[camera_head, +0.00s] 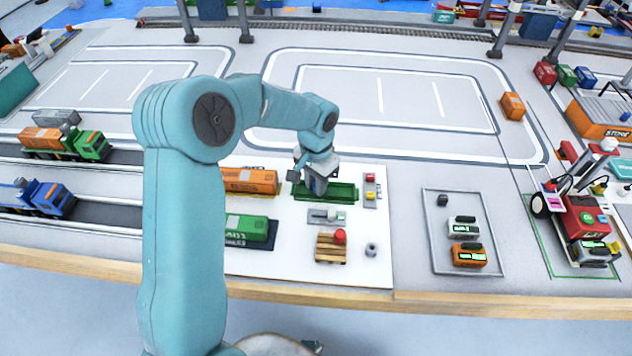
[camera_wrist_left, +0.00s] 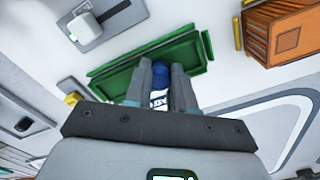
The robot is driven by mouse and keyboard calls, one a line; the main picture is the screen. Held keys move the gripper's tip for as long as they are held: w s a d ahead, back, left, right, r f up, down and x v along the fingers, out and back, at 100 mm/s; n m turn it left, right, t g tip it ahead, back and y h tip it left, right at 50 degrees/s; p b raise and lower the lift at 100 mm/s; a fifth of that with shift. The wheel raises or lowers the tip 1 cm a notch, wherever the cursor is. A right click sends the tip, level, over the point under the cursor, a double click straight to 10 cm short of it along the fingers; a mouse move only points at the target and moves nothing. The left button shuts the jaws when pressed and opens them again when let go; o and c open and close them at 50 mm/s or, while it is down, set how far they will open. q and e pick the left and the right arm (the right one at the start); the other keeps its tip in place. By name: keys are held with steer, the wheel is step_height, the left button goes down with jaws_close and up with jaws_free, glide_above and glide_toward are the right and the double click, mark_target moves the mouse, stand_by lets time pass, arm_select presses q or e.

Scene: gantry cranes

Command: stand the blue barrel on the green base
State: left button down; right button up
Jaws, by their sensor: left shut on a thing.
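My left gripper (camera_head: 319,184) is shut on the blue barrel and points down over the green base (camera_head: 341,193). In the left wrist view the blue barrel (camera_wrist_left: 159,88), with a white lettered label, sits between the two grey fingers (camera_wrist_left: 162,84). The green base is a long shallow tray, also in the left wrist view (camera_wrist_left: 114,81); its raised edges show on both sides of the fingers. The barrel is over the base's middle; whether it touches the base I cannot tell. The gripper mostly hides the barrel in the head view. My right gripper is out of view.
An orange container (camera_head: 250,181) and a green container (camera_head: 246,228) stand left of the base. A grey fixture (camera_head: 326,216) and a wooden pallet (camera_head: 330,250) with a red ball lie in front. A small panel (camera_head: 371,192) stands close on the right.

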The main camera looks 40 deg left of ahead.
arm_select(q)
steer(key=c, duration=1.2)
jaws_free()
steer(key=shift+s+d+f, duration=0.1)
steer(key=shift+s+f, duration=0.05)
steer(key=shift+f, duration=0.3)
steer(key=shift+c, duration=0.2)
steer(key=shift+o, duration=1.4)
steer(key=shift+f, duration=0.15)
step_height(320, 180, up, 14)
steer(key=p, duration=0.2)
steer(key=shift+w+f, duration=0.2)
steer(key=shift+f, duration=0.05)
